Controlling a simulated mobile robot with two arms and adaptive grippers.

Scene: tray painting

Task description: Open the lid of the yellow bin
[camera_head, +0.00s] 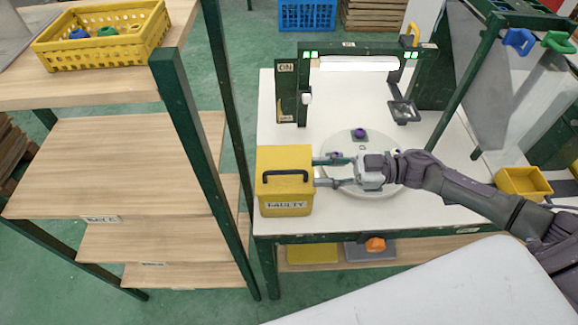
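The yellow bin (285,180) stands at the left front of the white table. It carries a label reading "FAULTY" and a black handle (286,176); its lid looks closed. My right gripper (317,172) comes in from the right. Its two fingers are spread apart and point left at the bin's right side, with nothing visible between them. The fingertips are at or very close to that side; I cannot tell whether they touch. My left gripper is not in view.
A round white plate (378,186) with a small purple-topped part (359,134) lies under and behind my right gripper. A green frame with a lamp (358,63) stands behind. A yellow open box (523,182) sits at the right. Wooden shelves (110,165) stand left of the table.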

